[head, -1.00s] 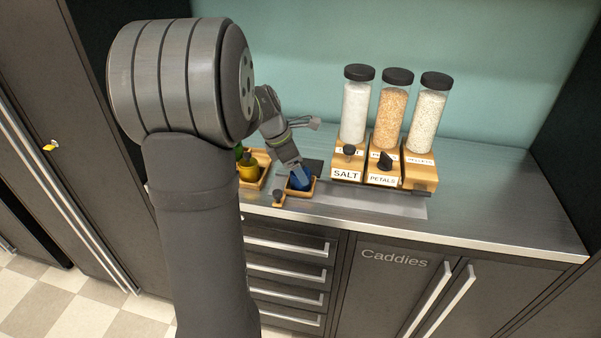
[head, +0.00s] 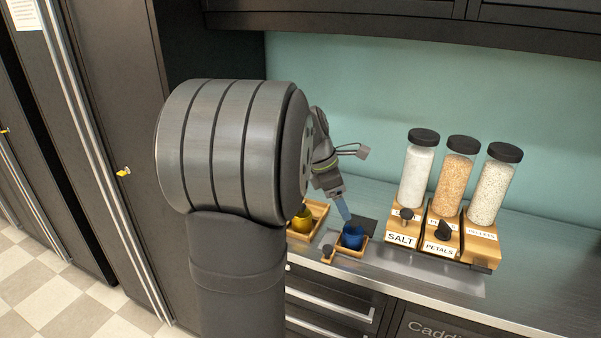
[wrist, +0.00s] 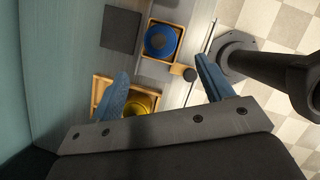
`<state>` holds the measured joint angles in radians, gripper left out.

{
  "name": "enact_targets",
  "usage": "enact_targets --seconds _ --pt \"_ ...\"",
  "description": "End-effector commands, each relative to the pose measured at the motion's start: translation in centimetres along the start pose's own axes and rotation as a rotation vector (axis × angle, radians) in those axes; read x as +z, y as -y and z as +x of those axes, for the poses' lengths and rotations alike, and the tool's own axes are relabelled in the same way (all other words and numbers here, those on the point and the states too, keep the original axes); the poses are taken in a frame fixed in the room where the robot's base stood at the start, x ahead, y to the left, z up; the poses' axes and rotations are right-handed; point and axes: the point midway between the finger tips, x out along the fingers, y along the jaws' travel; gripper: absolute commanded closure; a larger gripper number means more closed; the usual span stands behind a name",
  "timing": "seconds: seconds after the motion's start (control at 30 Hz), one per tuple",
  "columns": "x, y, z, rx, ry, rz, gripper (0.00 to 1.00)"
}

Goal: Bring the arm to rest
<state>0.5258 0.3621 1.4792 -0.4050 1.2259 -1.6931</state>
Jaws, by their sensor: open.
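My gripper (wrist: 165,90) is open and empty in the wrist view, its two blue fingers spread wide above the counter. In the head view my gripper (head: 343,207) hangs over the blue cup, apart from it as far as I can tell. The blue cup (wrist: 160,41) sits in a small wooden caddy (wrist: 144,50); both also show in the head view, the cup (head: 352,237) in front of the dispensers. My large arm joint hides part of the counter on the left in the head view.
A yellow cup (head: 302,219) sits in a wooden tray (head: 318,208) to the left. Three dispensers, salt (head: 416,172), petals (head: 455,178) and pellets (head: 494,188), stand to the right. A dark square pad (wrist: 121,29) lies by the caddy. The counter's front edge (head: 480,318) is clear.

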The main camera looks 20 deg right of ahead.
Motion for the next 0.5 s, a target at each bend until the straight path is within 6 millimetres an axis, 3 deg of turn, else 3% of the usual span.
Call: enact_targets --seconds 0.17,0.5 --pt "0.0 0.1 2.4 -0.005 -0.001 0.000 0.27" --pt "0.0 0.1 9.1 -0.006 -0.001 -0.001 0.27"
